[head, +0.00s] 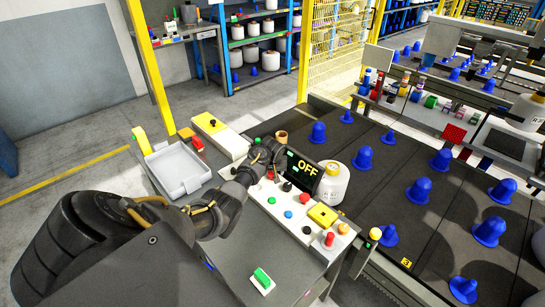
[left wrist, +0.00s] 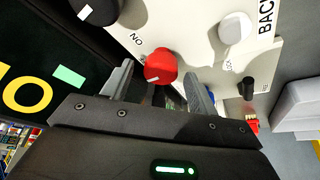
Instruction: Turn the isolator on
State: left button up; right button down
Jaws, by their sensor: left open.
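A red rotary knob with a pale mark, which looks like the isolator, stands on the white control panel; it shows in the left wrist view (left wrist: 160,66) and as a small red spot in the head view (head: 270,175). An upside-down ON label is beside it. My left gripper (head: 263,158) is over the panel's far end. Its two open fingers (left wrist: 158,88) straddle the lower side of the knob in the left wrist view; whether they touch it I cannot tell. The black display (head: 305,168) reads OFF in yellow. My right gripper is not in view.
A black knob (left wrist: 97,10) and a white knob (left wrist: 235,28) flank the red one. A red mushroom button (head: 304,199) and yellow box (head: 322,214) sit nearer on the panel. A grey tray (head: 178,168) lies left. Blue bobbins (head: 418,190) stand on the dark table.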

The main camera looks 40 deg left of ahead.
pick_arm(q)
jog(key=shift+f, duration=0.1)
jog(key=c, duration=1)
